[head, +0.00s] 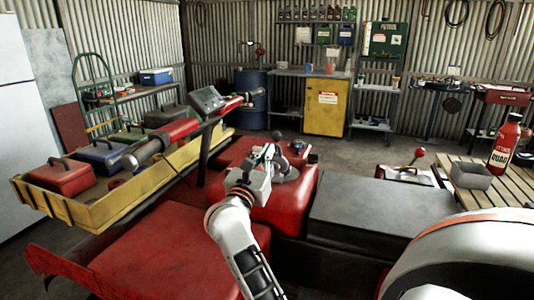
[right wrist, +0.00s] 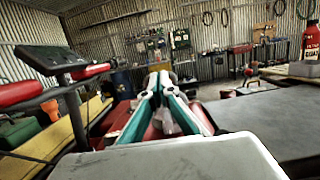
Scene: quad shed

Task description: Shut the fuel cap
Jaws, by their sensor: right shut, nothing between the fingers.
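The red fuel tank (head: 300,196) of the quad is in the middle of the head view. A round greyish filler fitting (head: 289,172) shows on its top, just right of my right gripper (head: 268,152). Whether its cap is open or shut is hard to tell, as the gripper partly covers it. My right gripper is shut and empty, low over the tank. In the right wrist view its teal fingers (right wrist: 158,78) meet at the tips, with the red tank (right wrist: 112,122) partly hidden behind them. My left gripper is not in view.
The handlebar with its display (head: 207,100) rises left of the tank. A yellow cargo rack (head: 98,205) with several boxes stands further left. A dark flat seat (head: 375,212) lies right of the tank. A slatted table with a red bottle (head: 504,145) and grey bin (head: 470,177) is at right.

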